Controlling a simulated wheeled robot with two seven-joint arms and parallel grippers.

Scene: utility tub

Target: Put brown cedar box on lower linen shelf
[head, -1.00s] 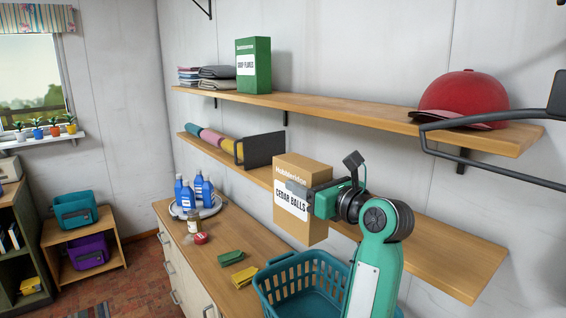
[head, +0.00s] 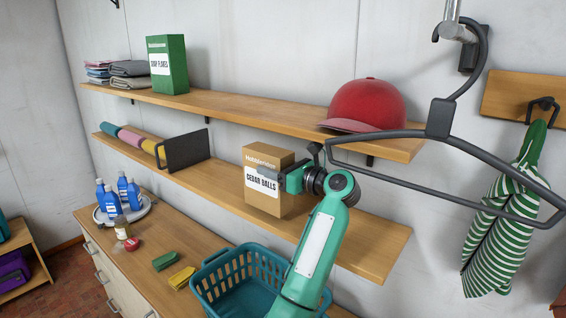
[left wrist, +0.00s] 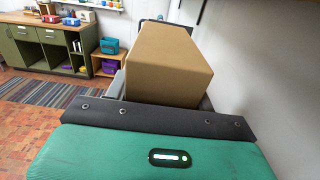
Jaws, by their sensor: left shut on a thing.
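The brown cedar box (head: 269,207), labelled "CEDAR BALLS", is upright in my left gripper (head: 272,174). The gripper is shut on its upper part, from the right. In the head view the box is at the lower linen shelf (head: 340,232), its base near the front edge. I cannot tell whether the base touches the board. In the left wrist view the box (left wrist: 168,62) fills the space between the fingers. My right gripper is out of view.
A dark bookend (head: 186,150) with rolled cloths stands left on the lower shelf; the board right of the box is clear. The upper shelf (head: 240,108) holds a green carton (head: 167,66) and a red cap (head: 366,105). A teal basket (head: 240,280) sits below.

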